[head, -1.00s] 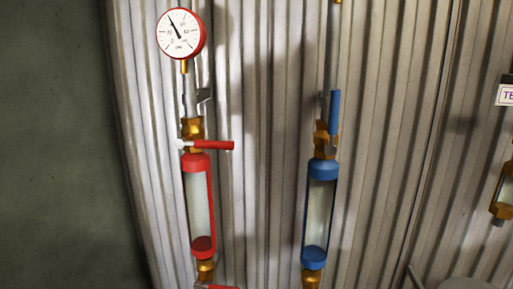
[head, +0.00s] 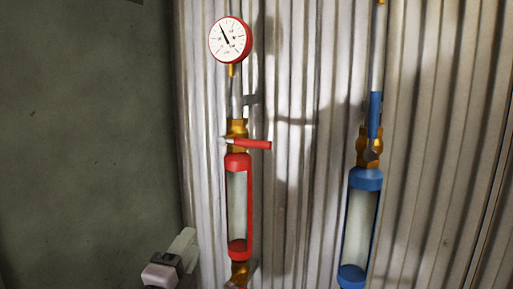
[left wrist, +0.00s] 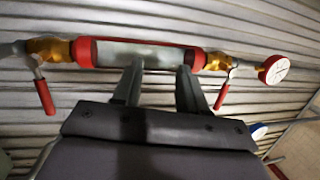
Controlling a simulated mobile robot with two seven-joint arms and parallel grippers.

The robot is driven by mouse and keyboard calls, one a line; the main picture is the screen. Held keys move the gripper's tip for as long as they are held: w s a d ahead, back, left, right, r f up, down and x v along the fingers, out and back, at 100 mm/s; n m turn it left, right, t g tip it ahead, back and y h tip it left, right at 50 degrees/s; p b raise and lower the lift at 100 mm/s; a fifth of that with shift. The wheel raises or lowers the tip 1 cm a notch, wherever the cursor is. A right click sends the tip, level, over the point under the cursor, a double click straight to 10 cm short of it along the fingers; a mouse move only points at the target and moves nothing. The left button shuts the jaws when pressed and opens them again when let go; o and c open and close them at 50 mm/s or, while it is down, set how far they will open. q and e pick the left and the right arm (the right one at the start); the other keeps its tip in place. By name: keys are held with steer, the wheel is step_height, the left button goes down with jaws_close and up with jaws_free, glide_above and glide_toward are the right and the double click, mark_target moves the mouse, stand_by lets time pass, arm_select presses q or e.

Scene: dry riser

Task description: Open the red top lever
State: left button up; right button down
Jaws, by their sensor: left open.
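The red top lever (head: 252,144) sticks out level to the right from the brass valve (head: 237,128) above the red-framed sight glass (head: 238,205). It lies across the upright pipe. In the left wrist view, turned sideways, the top lever (left wrist: 222,95) is right of my fingers, on the gauge side. The bottom red lever (left wrist: 44,97) is at the left there. My left gripper (left wrist: 160,70) is open and empty, its fingers pointing at the glass tube between the levers. In the head view my left gripper (head: 178,258) is low and left of the riser. My right gripper is not in view.
A round red-rimmed gauge (head: 230,39) tops the red riser. A blue riser (head: 360,225) stands to the right, its blue lever (head: 375,118) upright along the pipe. Corrugated metal (head: 300,200) is close behind both. A plain dark wall (head: 80,140) is at left.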

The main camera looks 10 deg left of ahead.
mark_target(248, 143)
arm_select(q)
steer(key=w+d+r+n+g+h, duration=0.1)
steer(key=d+r+n+g+h, duration=0.4)
steer(key=r+n+h, duration=0.85)
steer(key=w+d+r+n+g+h, duration=0.2)
steer(key=d+r+n+g+h, duration=0.3)
steer(key=n, duration=1.6)
steer(key=a+m+y, duration=0.1)
steer(key=m, duration=0.1)
steer(key=w+a+r+m+y, duration=0.1)
steer(key=a+m+y, duration=0.1)
steer(key=m, duration=0.1)
steer(key=w+a+m+g+y, duration=0.1)
steer(key=m+y, duration=0.1)
steer(key=m, duration=0.1)
steer(key=shift+w+a+r, duration=0.1)
steer(key=shift+a+r, duration=0.15)
steer(key=shift+r, duration=0.15)
steer(key=p+x, duration=0.2)
steer(key=x, duration=0.4)
steer(key=shift+w+d+f, duration=0.15)
steer(key=shift+w+d, duration=0.05)
steer(key=shift+d, duration=0.1)
jaws_close()
